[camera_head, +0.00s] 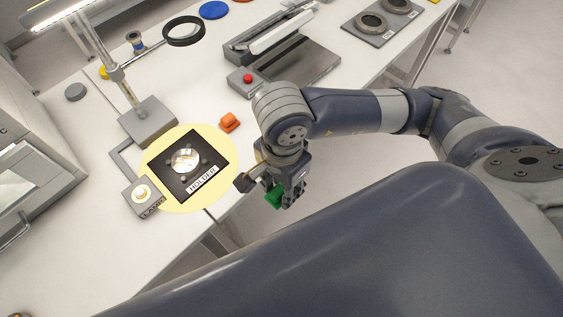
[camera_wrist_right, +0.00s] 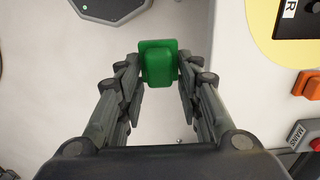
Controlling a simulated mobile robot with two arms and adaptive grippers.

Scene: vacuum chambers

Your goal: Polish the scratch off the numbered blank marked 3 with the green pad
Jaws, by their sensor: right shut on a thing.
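The green pad (camera_head: 273,197) is in my right gripper (camera_head: 270,188), at the table's front edge, right of the holder. In the right wrist view the pad (camera_wrist_right: 158,63) sits between the two fingertips (camera_wrist_right: 158,72), which are shut on it. A shiny round blank (camera_head: 186,161) lies in the black square holder (camera_head: 207,164), inside a pale yellow lit circle. Brownish marks show on the blank, but I cannot read a number or make out a scratch for certain. The pad is apart from the blank. My left gripper is not in view.
The lamp's base (camera_head: 148,121) and post stand behind the holder, with its switch box (camera_head: 143,196) to the left. An orange block (camera_head: 230,122) lies right of the circle. A box with a red button (camera_head: 247,79) and a grey machine (camera_head: 300,65) stand farther back.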

